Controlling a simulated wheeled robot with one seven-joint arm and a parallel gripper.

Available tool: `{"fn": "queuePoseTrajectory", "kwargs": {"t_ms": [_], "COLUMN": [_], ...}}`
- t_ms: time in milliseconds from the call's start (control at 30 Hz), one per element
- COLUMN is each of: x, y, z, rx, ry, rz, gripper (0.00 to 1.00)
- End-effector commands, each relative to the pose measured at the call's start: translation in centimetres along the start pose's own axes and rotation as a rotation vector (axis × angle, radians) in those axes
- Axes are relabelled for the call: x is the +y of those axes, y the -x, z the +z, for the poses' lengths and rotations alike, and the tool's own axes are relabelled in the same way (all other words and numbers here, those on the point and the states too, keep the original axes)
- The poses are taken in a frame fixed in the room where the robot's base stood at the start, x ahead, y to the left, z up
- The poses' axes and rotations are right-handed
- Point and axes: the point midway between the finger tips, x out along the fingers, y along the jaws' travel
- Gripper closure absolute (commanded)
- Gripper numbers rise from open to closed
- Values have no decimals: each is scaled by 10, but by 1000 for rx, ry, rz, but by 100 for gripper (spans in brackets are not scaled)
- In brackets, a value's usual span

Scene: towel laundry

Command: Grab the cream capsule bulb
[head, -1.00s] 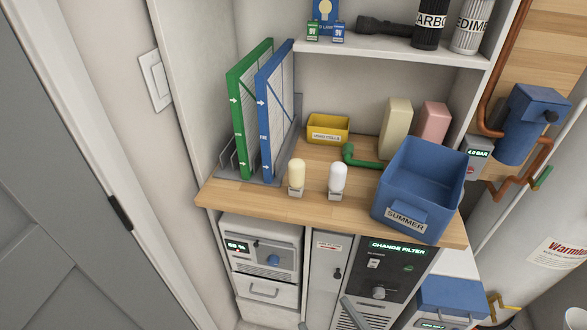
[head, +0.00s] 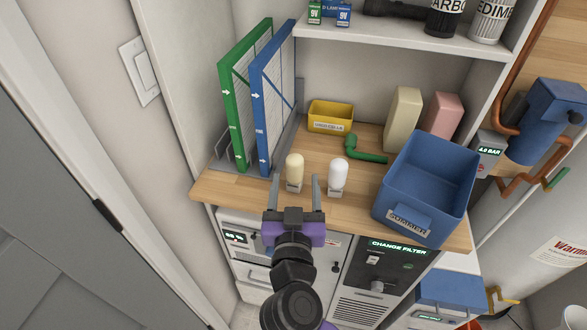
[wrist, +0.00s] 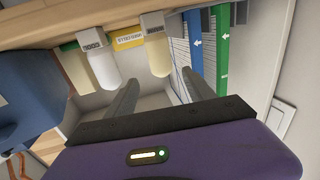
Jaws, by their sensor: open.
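The cream capsule bulb (head: 295,168) stands upright in a small grey labelled holder near the front of the wooden counter. In the wrist view, which is upside down, the cream bulb (wrist: 158,56) shows just beyond the gap between the fingertips. My gripper (head: 295,188) is open and empty at the counter's front edge, with its fingers pointing at the cream bulb, one to each side of its line. The gripper (wrist: 160,84) also shows its two spread dark fingers in the wrist view. I cannot tell the exact gap to the bulb.
A white bulb (head: 338,178) in a like holder stands right of the cream one, near the right finger. Green and blue filters (head: 268,110) stand in a rack at left. A blue bin (head: 425,185) is at right. A green elbow pipe (head: 365,150) and yellow tray (head: 331,116) lie behind.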

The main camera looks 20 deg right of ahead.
Motion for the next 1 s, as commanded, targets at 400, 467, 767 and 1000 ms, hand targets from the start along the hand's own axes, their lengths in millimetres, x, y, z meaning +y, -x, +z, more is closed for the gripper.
{"fn": "queuePoseTrajectory", "kwargs": {"t_ms": [400, 467, 767, 1000], "x": [-1, -2, -4, -4], "y": [-40, -50, -78, -78], "z": [-5, -7, -3, -2], "rx": [-1, -1, -1, -1], "ry": [-15, -14, -16, -16], "rz": [0, 2, -1, -2], "gripper": [38, 38, 38, 46]}}
